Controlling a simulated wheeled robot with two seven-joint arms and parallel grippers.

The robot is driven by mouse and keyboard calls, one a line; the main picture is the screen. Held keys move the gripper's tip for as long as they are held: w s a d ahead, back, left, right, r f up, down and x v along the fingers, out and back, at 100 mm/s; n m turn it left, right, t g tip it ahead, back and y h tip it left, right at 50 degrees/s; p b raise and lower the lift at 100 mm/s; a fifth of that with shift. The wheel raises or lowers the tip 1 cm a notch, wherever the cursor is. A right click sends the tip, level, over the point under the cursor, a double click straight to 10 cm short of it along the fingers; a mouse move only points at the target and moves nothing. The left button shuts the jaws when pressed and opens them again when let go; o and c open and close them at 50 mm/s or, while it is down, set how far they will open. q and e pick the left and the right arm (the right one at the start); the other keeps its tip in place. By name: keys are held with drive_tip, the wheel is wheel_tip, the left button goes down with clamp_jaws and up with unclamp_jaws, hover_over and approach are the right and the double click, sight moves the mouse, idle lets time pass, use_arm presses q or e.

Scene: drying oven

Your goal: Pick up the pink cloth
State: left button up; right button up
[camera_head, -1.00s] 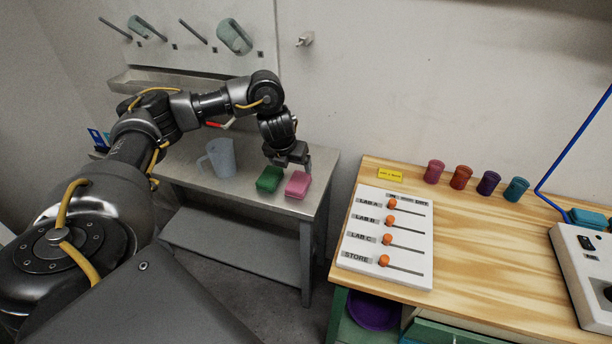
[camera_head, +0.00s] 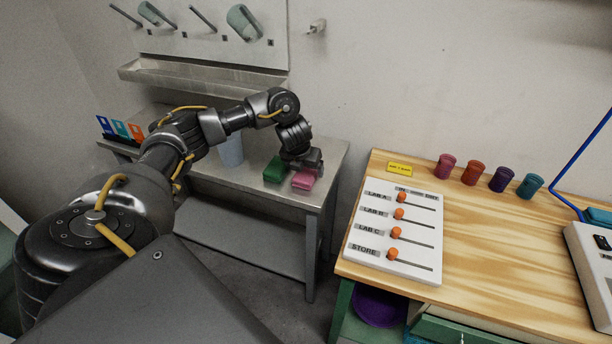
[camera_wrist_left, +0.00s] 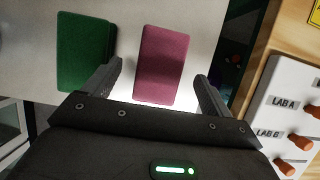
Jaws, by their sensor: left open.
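The pink cloth (camera_head: 304,180) is a folded block near the right end of the metal table (camera_head: 232,178). My left gripper (camera_head: 306,166) is just above it and hides part of it in the head view. In the left wrist view the pink cloth (camera_wrist_left: 162,66) lies ahead, between the lines of the two open fingers of my left gripper (camera_wrist_left: 159,84). Nothing is held. A green cloth (camera_head: 277,169) lies close by on the left, and it also shows in the left wrist view (camera_wrist_left: 85,50), beside the left finger. My right gripper is not in view.
A clear jug (camera_head: 231,150) stands behind my left arm. A wooden bench (camera_head: 470,235) on the right carries a slider board (camera_head: 415,232) and several coloured cups, one of them purple (camera_head: 501,179). A floor gap separates the table and bench.

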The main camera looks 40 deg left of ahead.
use_arm(q)
drive_tip(key=shift+x, duration=1)
drive_tip(key=shift+a, duration=0.1)
drive_tip(key=shift+f, duration=0.25)
drive_tip(key=shift+c, duration=0.4)
drive_tip(key=c, duration=1)
